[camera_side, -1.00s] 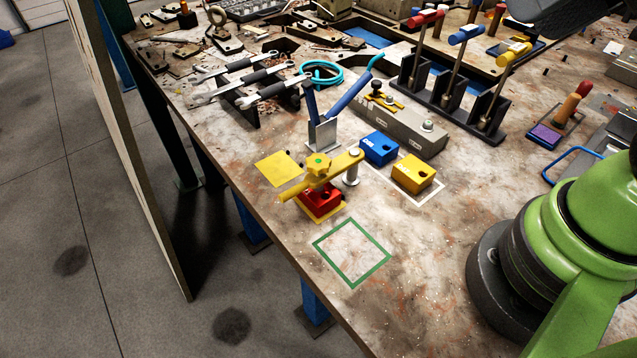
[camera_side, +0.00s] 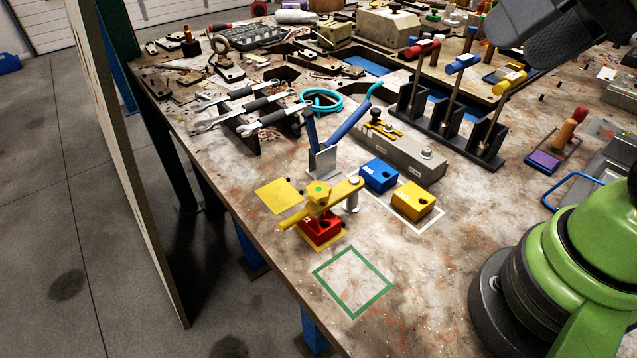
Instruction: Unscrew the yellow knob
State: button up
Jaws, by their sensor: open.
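The yellow knob (camera_side: 318,190) is lobed, with a green centre. It sits on top of a yellow bar (camera_side: 293,221) that slants across a red block (camera_side: 322,231). The bar's far end meets a short silver post (camera_side: 351,200). The knob's underside and any thread are hidden. A dark grey part of my arm hangs at the top right, well apart from the knob. No gripper fingertips can be made out, and nothing touches the knob.
A blue block (camera_side: 379,175) and a yellow block (camera_side: 413,202) stand right of the post. A bracket with blue handles (camera_side: 323,160) rises behind the bar. A green square outline (camera_side: 330,287) in front is empty. A rack with coloured handles (camera_side: 445,130) stands farther back.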

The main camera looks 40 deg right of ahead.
jog(key=w+a+m+g, duration=0.2)
jog(key=w+m+g, duration=0.1)
jog(key=w, duration=0.3)
jog(key=m+g+h, duration=0.2)
jog(key=m+g, duration=0.2)
jog(key=m, duration=0.2)
send_near(318, 189)
notch_tip(318, 189, down, 9)
jog(key=shift+s+a+r, duration=0.1)
jog(key=shift+s+r, duration=0.05)
jog(key=c, duration=0.7)
jog(key=shift+c, duration=0.2)
jog(key=shift+n, duration=0.3)
